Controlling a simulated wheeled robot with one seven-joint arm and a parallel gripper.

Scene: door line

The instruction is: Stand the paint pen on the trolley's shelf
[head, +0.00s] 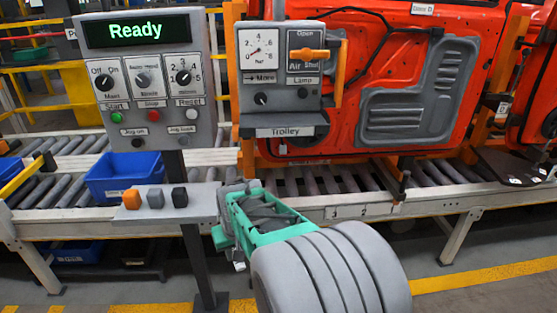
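The trolley's shelf (284,119) is the dark ledge at the bottom of the grey panel marked "Trolley", at top centre in the head view. I see nothing standing on it. I cannot make out the paint pen anywhere in the view. My gripper (240,212), teal and grey, is at the lower centre, below the shelf and just right of the small grey side tray. My own wrist covers part of it. Its fingertips are not clear, so I cannot tell whether it is open or holds something.
A control console (150,80) reading "Ready" stands at left on a dark post. The side tray (203,203) bears orange, grey and black blocks. A blue bin (122,180) sits by the roller conveyor (310,183). A red door (440,30) hangs behind the trolley panel.

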